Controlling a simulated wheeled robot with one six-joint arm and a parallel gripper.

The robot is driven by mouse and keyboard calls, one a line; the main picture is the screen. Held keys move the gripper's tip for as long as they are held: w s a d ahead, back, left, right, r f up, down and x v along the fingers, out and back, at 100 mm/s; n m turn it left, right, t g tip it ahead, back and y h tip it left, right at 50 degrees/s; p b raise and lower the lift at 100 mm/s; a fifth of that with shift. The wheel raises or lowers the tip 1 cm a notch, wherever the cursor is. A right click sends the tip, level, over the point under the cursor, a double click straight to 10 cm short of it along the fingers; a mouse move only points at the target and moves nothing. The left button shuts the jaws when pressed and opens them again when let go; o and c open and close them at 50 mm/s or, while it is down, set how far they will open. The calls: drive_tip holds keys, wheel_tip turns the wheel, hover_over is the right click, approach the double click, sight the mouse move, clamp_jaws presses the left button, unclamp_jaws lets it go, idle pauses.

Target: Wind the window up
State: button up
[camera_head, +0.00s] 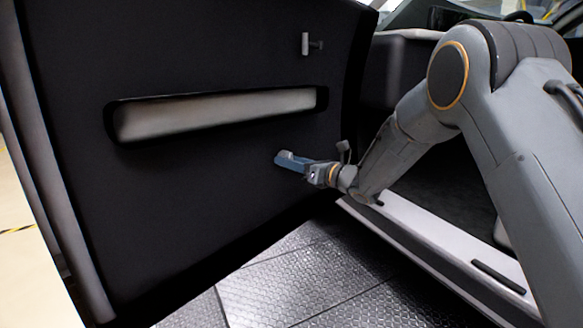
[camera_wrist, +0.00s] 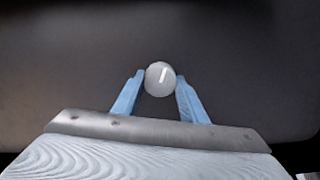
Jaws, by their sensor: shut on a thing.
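The window winder's round grey knob (camera_wrist: 160,79), with a white mark on its face, shows in the wrist view against the dark door panel. My gripper (camera_wrist: 161,80) has its blue fingers on either side of the knob and is shut on it. In the head view my gripper (camera_head: 290,161) is at the lower right part of the open door's inner panel (camera_head: 210,175). The knob there is mostly hidden by the fingers, and I cannot make out the winder's arm in either view.
A long pale recess (camera_head: 215,112) runs across the door above my gripper. A small grey handle (camera_head: 305,44) juts out near the door's top right. The car's sill (camera_head: 430,245) lies to the right. Open dark patterned floor (camera_head: 290,280) lies below.

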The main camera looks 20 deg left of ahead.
drive_tip(key=shift+s+f+n+b, duration=0.1)
drive_tip(key=shift+f+n+b, duration=0.05)
drive_tip(key=shift+n+b, duration=1.65)
drive_tip(key=shift+a+n, duration=0.1)
drive_tip(key=shift+n, duration=0.4)
drive_tip(key=o, duration=1.1)
drive_tip(key=shift+c, duration=0.2)
drive_tip(key=shift+p, duration=0.3)
drive_tip(key=p+v, duration=0.2)
drive_tip(key=v, duration=0.6)
drive_tip(key=shift+p, duration=0.3)
